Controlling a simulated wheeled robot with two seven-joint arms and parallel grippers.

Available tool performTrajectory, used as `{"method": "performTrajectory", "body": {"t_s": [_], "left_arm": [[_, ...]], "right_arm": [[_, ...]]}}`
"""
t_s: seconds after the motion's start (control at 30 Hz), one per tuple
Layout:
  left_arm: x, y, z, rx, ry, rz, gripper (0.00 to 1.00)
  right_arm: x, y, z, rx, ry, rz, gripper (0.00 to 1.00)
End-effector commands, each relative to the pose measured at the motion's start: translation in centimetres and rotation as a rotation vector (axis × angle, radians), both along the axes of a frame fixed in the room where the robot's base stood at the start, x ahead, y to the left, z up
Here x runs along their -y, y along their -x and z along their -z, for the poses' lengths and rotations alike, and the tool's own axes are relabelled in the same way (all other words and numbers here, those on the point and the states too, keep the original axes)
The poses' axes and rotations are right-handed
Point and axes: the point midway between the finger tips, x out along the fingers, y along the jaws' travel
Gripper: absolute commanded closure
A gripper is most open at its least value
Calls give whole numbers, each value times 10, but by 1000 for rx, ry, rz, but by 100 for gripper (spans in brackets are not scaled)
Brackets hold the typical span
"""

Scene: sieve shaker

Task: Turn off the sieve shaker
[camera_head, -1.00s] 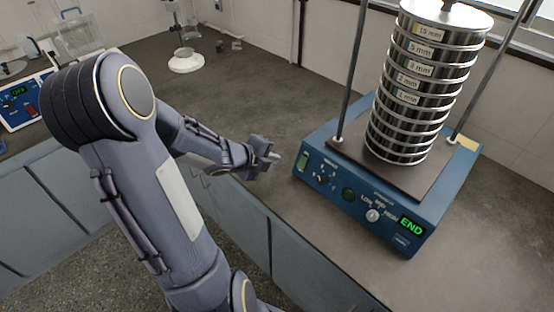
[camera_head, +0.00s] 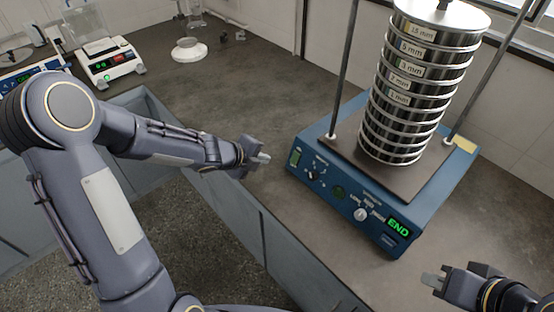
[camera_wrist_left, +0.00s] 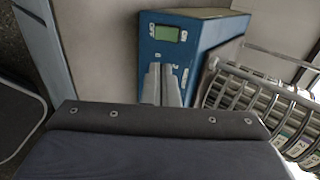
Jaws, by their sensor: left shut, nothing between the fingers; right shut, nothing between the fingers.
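The blue sieve shaker (camera_head: 318,200) stands on the bench with a stack of metal sieves (camera_head: 408,95) upright on its plate. Its front panel has a green switch at the left end (camera_head: 295,157), knobs (camera_head: 361,214) and a display (camera_head: 398,228) reading "END" in green. My left gripper (camera_head: 262,158) is shut and empty, a little left of the panel's left end and apart from it. In the left wrist view the shut fingers (camera_wrist_left: 162,82) overlap the blue shaker body (camera_wrist_left: 200,35). My right gripper (camera_head: 434,280) is shut and empty, over the bench in front of the shaker's right end.
A white balance-like device (camera_head: 108,66) and a blue device (camera_head: 35,70) stand at the back left. A white stand (camera_head: 188,50) is at the back. Two metal rods rise beside the sieves.

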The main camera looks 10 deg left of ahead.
Motion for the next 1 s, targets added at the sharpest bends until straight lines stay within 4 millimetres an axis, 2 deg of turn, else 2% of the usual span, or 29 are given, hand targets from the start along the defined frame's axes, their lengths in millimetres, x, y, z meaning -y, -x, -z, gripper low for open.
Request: {"method": "performTrajectory", "body": {"t_s": [0.23, 0.37, 0.7, 1.0], "left_arm": [[0, -1, 2, 0, 0, -1, 100], [5, -8, 12, 0, 0, 1, 100], [35, -52, 58, -1, 1, 2, 100], [54, -82, 86, 0, 0, 0, 100]], "right_arm": [[0, 0, 2, 0, 0, 0, 100], [0, 0, 9, 0, 0, 0, 100], [0, 0, 36, 0, 0, 0, 100], [0, 0, 41, 0, 0, 0, 100]]}}
